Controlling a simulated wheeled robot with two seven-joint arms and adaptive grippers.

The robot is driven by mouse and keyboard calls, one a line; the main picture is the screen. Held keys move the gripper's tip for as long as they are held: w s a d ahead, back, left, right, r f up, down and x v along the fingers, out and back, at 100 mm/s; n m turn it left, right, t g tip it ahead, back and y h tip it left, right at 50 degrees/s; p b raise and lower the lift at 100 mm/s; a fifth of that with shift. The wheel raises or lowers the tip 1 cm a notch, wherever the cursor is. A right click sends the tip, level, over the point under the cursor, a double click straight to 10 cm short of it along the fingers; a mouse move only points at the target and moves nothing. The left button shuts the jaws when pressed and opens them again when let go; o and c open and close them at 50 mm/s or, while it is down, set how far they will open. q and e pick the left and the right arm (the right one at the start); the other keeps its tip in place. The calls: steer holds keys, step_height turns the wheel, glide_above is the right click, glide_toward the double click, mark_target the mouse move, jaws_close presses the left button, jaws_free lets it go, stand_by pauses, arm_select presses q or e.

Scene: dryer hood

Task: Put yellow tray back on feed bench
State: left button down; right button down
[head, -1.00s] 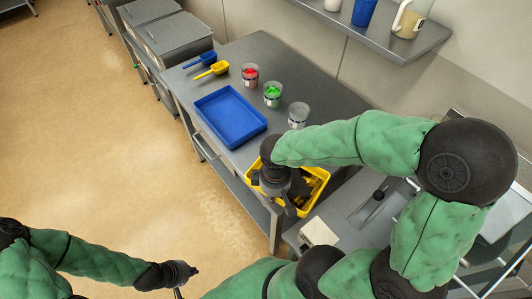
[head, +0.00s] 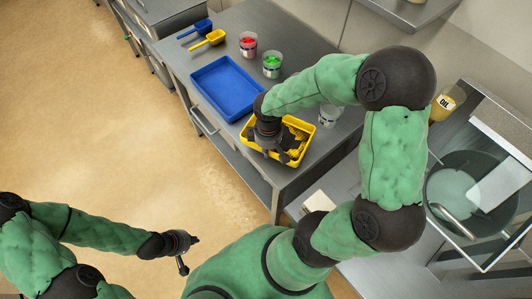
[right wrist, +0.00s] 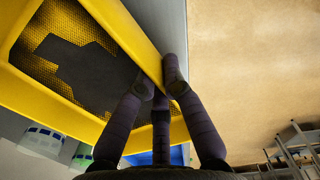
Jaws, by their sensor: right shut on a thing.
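The yellow tray (head: 311,140) is at the near end of the steel feed bench (head: 225,138), just right of the blue tray. I cannot tell whether it rests flat or is slightly raised. My right gripper (head: 272,150) comes down over the tray's front-left side and hides part of it. In the right wrist view, my right gripper's fingers (right wrist: 165,85) close around the yellow rim (right wrist: 130,30). The tray floor is textured, with a dark shadow-like patch. My left gripper (head: 183,258) hangs over the floor, away from the bench; its fingers are too small to read.
A blue tray (head: 227,87) lies beside it. Cups with red (head: 248,44) and green (head: 272,66) contents and a clear cup (head: 328,115) stand behind. Blue (head: 196,30) and yellow (head: 209,40) scoops lie farther off. A pan (head: 463,190) and oil jug (head: 446,103) are at right.

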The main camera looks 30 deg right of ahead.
steer(key=shift+w+d+f, duration=0.25)
steer(key=shift+w+f, duration=0.6)
steer(key=shift+f, duration=0.25)
steer(key=f, duration=0.1)
steer(key=f+b, duration=0.1)
steer(key=f, duration=0.1)
steer(key=shift+w+d+f, duration=0.1)
steer(key=shift+w+f, duration=0.15)
steer(key=shift+f, duration=0.1)
steer(key=shift+r, duration=0.1)
steer(key=shift+f+b, duration=0.2)
steer(key=shift+b, duration=0.2)
steer(key=c, duration=1.4)
jaws_free()
steer(key=shift+o, duration=0.2)
steer(key=shift+r, duration=0.15)
